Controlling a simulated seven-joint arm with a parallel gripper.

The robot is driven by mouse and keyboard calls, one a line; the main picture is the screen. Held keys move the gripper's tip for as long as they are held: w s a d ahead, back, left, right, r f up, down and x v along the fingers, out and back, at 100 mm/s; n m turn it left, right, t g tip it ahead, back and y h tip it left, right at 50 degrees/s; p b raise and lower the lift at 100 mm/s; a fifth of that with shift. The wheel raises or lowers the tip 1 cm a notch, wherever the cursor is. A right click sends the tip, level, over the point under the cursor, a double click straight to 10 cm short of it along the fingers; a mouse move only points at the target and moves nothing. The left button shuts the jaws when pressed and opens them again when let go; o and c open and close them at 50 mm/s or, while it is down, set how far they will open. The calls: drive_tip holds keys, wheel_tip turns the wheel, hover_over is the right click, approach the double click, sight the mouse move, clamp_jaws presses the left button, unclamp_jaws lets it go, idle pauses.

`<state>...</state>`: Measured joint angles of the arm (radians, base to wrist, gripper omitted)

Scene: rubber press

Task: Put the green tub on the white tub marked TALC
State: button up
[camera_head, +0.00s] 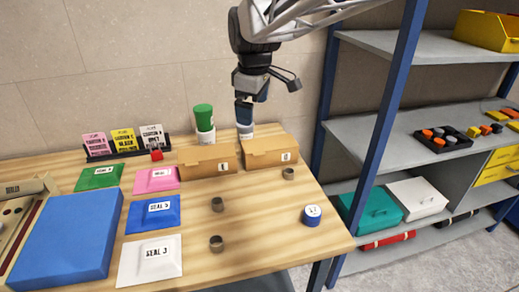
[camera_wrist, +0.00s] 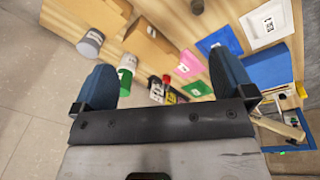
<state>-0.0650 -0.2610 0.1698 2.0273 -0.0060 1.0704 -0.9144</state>
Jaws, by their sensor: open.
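The green tub (camera_head: 203,113) stands upright on top of a white tub (camera_head: 206,137) at the back of the bench. In the wrist view the green tub (camera_wrist: 124,82) and the white tub (camera_wrist: 128,62) show between my fingers, nearer the left one. I cannot read a TALC mark on that white tub. A second pale tub (camera_head: 245,132) stands to its right, below my gripper (camera_head: 245,113); it shows with a grey top in the wrist view (camera_wrist: 90,42). My gripper is open and empty, above and right of the green tub in the head view. Its fingers (camera_wrist: 162,83) are wide apart.
Two cardboard boxes (camera_head: 207,168) (camera_head: 270,153) stand in front of the tubs. A black card rack (camera_head: 128,151) is to the left. Coloured seal packets and a blue slab (camera_head: 65,235) cover the left side. Several small rings and a blue-white tub (camera_head: 312,216) lie right; blue-posted shelving (camera_head: 385,125) stands beyond.

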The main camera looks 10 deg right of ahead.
drive_tip(key=s+d+f+m, duration=0.1)
drive_tip(key=s+f+m, duration=0.2)
drive_tip(key=s, duration=0.5)
drive_tip(key=s+d+f+m, duration=0.1)
drive_tip(key=s+f+m, duration=0.2)
drive_tip(key=s, duration=0.6)
drive_tip(key=s+d+f+m+t, duration=0.1)
drive_tip(key=s+f+m, duration=0.3)
drive_tip(key=s, duration=0.5)
drive_tip(key=shift+d+m, duration=0.45)
drive_tip(key=shift+m, duration=0.25)
